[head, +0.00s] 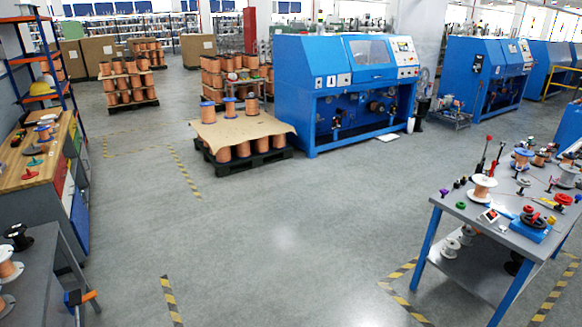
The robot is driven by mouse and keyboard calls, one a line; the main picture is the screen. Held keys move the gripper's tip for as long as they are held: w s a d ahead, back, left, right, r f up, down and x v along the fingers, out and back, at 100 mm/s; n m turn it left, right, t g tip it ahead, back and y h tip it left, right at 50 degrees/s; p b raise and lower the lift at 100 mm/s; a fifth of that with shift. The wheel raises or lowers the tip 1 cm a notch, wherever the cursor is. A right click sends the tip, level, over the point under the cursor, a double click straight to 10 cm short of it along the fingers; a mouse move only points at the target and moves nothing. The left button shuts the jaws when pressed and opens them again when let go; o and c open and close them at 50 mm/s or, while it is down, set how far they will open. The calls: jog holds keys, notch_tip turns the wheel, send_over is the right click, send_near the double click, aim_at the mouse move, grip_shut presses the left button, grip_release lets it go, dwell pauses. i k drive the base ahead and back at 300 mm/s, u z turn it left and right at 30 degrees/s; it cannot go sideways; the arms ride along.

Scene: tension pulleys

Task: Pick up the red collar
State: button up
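I cannot tell for sure which item is the red collar. On the grey table at the right (455,205), a red round piece (563,199) lies near the right side. Smaller red pieces sit close to it, around a black wheel on a blue block (531,228). A red piece (36,150) also lies on the wooden-topped bench (20,178) at the left, near a green one. All are small and far off, so their shapes are unclear. My gripper is not in view.
Open grey floor (250,250) with yellow-black tape lies between the left benches and the right table. A pallet of copper spools (245,150) and a blue machine (345,90) stand behind. A dark grey table (40,265) with spools is at the near left.

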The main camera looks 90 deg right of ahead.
aim_at(527, 209)
jog(key=z, duration=4.45)
jog(key=i, duration=1)
jog(key=z, duration=0.05)
